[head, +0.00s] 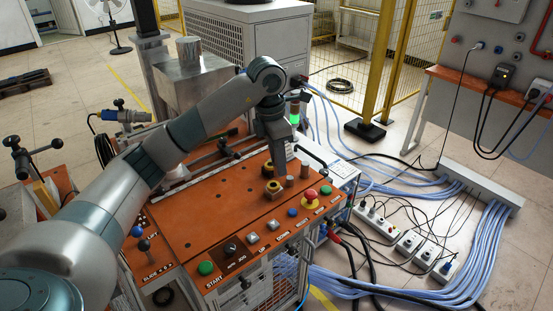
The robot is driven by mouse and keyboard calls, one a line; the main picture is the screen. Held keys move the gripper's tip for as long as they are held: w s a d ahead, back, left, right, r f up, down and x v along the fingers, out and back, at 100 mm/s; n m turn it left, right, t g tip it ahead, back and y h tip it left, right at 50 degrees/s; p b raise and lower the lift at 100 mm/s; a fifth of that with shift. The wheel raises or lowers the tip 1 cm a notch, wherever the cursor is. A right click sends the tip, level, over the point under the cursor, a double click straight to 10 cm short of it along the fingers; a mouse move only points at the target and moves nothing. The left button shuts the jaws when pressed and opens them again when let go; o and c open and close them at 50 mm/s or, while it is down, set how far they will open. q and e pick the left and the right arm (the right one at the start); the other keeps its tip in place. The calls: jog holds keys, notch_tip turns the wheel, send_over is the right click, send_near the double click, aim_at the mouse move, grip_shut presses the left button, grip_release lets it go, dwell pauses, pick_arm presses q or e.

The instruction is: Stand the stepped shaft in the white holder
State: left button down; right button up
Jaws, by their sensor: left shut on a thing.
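My left arm reaches in from the left across the orange-topped bench. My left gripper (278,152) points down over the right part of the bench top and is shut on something. The held thing is mostly hidden by the fingers; it may be the stepped shaft, but I cannot make out its shape. Just below the fingertips a dark round piece with a brass-coloured ring (273,187) sits on the top. A short grey-brown cylinder (304,171) stands to its right. I cannot pick out the white holder with certainty. My right gripper is not in view.
A red emergency button (310,196) and a row of buttons line the bench's front edge. A green lamp (294,118) stands behind the gripper. A metal box (195,82) stands at the back. Blue hoses and power strips (377,223) lie on the floor at right.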

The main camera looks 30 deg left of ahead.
pick_arm(q)
jog(key=s+d+f+m, duration=0.1)
jog(key=s+d+m, duration=0.2)
jog(key=s+m, duration=0.3)
jog(key=s+d+f+m+g, duration=0.1)
jog(key=s+d+m, duration=0.3)
jog(key=m, duration=0.8)
jog(key=s+d+f+m+g+y, duration=0.1)
jog(key=s+d+f+m, duration=0.1)
jog(key=s+m, duration=0.6)
jog(key=shift+d+m, duration=0.75)
jog(key=shift+m, duration=0.25)
